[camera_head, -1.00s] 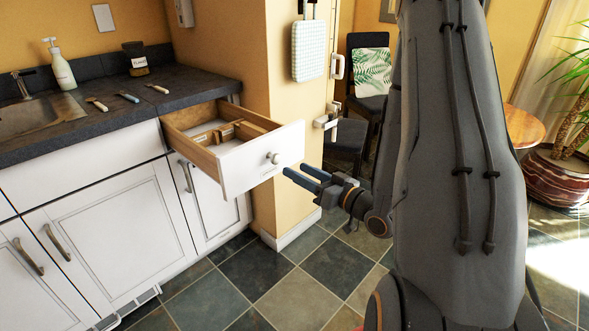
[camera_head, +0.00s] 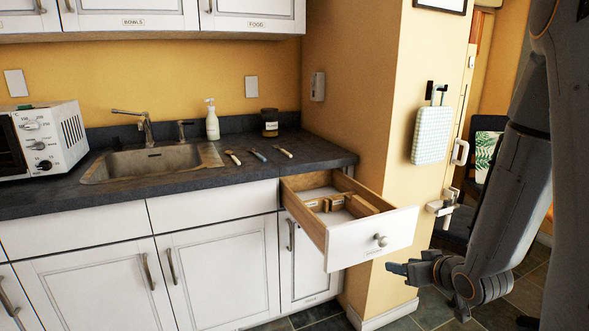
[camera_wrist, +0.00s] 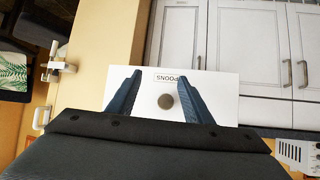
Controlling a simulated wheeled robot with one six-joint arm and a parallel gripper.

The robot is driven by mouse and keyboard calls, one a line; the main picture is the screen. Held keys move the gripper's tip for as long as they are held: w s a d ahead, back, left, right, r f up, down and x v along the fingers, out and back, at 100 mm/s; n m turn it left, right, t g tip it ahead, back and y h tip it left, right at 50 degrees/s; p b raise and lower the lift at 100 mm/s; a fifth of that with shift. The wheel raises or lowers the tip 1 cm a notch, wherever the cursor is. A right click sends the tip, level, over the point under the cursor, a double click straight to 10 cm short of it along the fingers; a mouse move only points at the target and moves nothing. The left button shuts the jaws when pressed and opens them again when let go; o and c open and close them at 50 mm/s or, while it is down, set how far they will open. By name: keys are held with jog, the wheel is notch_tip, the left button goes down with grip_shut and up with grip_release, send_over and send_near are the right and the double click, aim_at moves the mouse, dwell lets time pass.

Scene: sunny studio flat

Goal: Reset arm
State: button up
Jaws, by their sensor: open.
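My gripper (camera_head: 398,268) is at the lower right in the head view, just in front of and below the open drawer's front (camera_head: 372,238). It appears apart from the drawer knob (camera_head: 381,240). In the wrist view my gripper's (camera_wrist: 157,98) two dark blue fingers are spread, with nothing between them. The drawer front (camera_wrist: 215,90) lies beyond them there, with its round knob (camera_wrist: 166,101) seen between the fingers and a label reading "SPOONS", upside down. My arm rises along the right side of the head view.
The open drawer juts from under the dark counter (camera_head: 60,197) and holds a wooden divider (camera_head: 325,203). Several utensils lie on the counter beside the sink (camera_head: 150,165). A wall corner with a hanging board (camera_head: 431,135) stands right of the drawer. Tiled floor shows at the lower right.

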jog(key=s+a+r+g+p, duration=0.1)
jog(key=s+a+r+g, duration=0.2)
jog(key=s, duration=0.5)
jog(key=s+a+r+m+g+h+p, duration=0.1)
jog(key=s+a+r+g+p, duration=0.1)
jog(key=s, duration=0.5)
jog(key=s+a+r+m+g+h+p, duration=0.1)
jog(key=s+a+r+g, duration=0.3)
jog(key=s, duration=0.4)
jog(key=shift+s+a+r+g, duration=0.35)
jog(key=shift+a+g, duration=0.3)
jog(key=shift+g, duration=0.35)
